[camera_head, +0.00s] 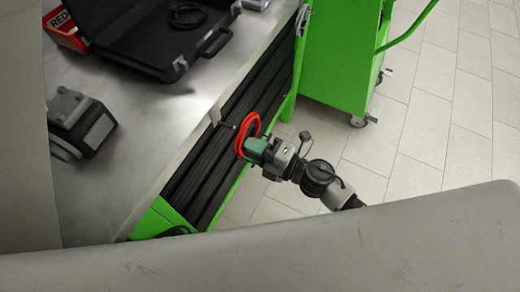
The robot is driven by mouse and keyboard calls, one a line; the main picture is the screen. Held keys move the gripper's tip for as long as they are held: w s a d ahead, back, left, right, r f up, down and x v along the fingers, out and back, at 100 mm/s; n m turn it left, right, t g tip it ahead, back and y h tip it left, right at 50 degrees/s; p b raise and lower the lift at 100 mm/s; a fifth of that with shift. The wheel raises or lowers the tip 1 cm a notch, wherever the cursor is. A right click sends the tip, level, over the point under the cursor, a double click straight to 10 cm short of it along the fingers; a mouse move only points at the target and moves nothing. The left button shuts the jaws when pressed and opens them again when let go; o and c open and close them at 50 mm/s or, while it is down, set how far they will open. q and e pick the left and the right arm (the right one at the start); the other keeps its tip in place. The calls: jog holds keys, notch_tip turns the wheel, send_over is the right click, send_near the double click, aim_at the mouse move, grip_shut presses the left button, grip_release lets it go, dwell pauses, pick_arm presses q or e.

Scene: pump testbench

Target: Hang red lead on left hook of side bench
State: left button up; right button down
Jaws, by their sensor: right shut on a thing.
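The red lead (240,133) is a coiled loop beside the front edge of the side bench (190,112). My right gripper (256,150), with green fingers, is shut on the lead and comes in from the lower right. A small metal hook (215,116) sticks out from the bench edge, just left of the loop. The loop appears close to this hook; I cannot tell whether they touch. A second metal hook (303,20) is farther along the same edge, at the upper right. My left gripper is not in view.
An open black case (140,40) with a black cable and a red bin (62,30) are on the bench. A grey and black device (80,122) stands at the left. A green cart (335,55) stands beyond the bench end. The tiled floor at right is clear.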

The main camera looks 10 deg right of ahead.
jog(key=f+x, duration=0.1)
jog(key=x, duration=0.5)
jog(key=shift+b, duration=0.35)
dwell(0.3)
jog(key=shift+w+a+f, duration=0.1)
dwell(0.5)
jog(key=c, duration=0.9)
grip_release()
jog(key=shift+f, duration=0.1)
